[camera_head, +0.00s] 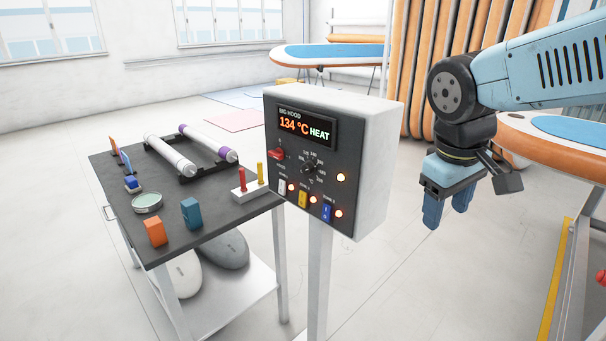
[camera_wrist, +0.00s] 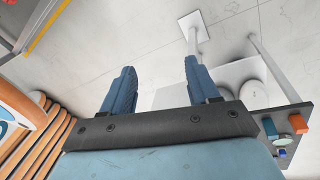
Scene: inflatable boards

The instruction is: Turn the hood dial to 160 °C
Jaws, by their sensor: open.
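The hood control box (camera_head: 385,130) is a white box with a dark front panel on a white post. Its display (camera_head: 307,126) reads 134 °C HEAT. The hood dial (camera_head: 309,167) is a small dark round knob below the display, ringed by small scale marks; its exact pointing is too small to tell. My gripper (camera_head: 446,220) hangs to the right of the box, apart from it, fingers pointing down. In the wrist view my gripper (camera_wrist: 158,85) has its two blue fingers spread with nothing between them. The dial is not visible in the wrist view.
A red switch (camera_head: 277,153) sits left of the dial; white, yellow (camera_head: 303,199) and blue rockers with lit lamps are below. A dark-topped table (camera_head: 215,213) with rollers and small blocks stands left. Inflatable boards (camera_head: 560,145) are at right. Floor between is clear.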

